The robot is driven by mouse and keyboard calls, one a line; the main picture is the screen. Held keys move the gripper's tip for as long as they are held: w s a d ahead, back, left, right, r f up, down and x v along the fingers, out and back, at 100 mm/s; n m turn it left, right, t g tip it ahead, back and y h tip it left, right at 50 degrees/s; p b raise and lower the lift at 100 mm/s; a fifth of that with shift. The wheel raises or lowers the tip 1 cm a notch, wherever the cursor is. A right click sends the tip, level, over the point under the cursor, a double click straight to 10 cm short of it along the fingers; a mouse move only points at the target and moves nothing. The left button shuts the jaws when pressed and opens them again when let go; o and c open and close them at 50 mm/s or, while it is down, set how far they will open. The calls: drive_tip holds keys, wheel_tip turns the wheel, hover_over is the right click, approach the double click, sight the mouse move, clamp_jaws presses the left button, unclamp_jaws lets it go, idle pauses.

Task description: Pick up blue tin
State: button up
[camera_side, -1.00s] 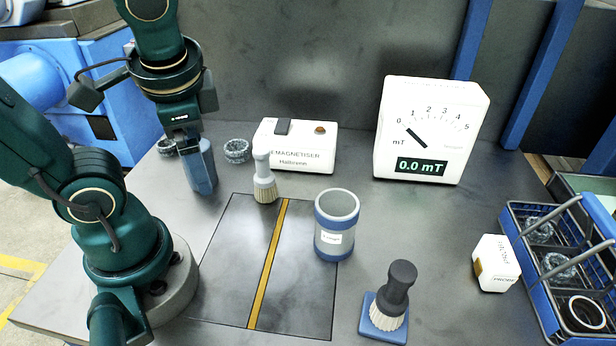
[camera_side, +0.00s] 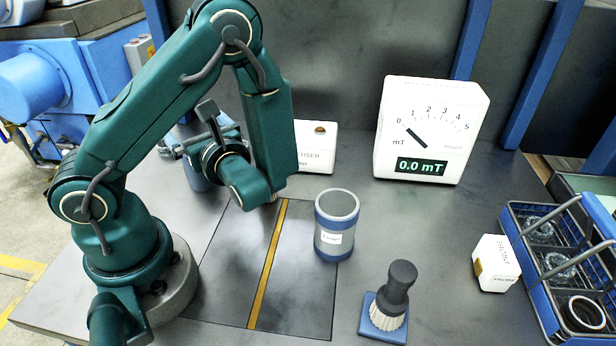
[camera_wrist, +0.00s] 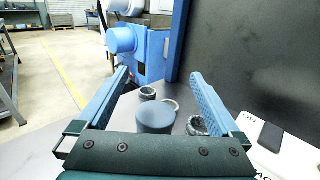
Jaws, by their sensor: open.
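In the side view only part of the tin (camera_side: 198,178) shows, at the back left behind my arm. My gripper (camera_wrist: 158,76) is open, its two blue fingers reaching forward on either side of the tin in the wrist view. Nothing is held. I cannot tell how far the tin sits from the fingers. In the side view my wrist is tipped sideways and my arm hides most of the fingers.
Grey rings (camera_wrist: 198,125) lie close around the tin. The demagnetiser box (camera_side: 315,147) is partly hidden by my arm. A grey, blue-banded canister (camera_side: 337,225), a dark-handled brush (camera_side: 397,292), a meter (camera_side: 430,130) and a blue basket (camera_side: 560,270) stand to the right.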

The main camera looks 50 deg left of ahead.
sight(209, 189)
wheel_tip(209, 189, down, 10)
drive_tip(key=shift+f, duration=0.2)
drive_tip(key=shift+a+f, duration=0.1)
drive_tip(key=shift+a, duration=2.5)
drive_tip(key=c, duration=1.5)
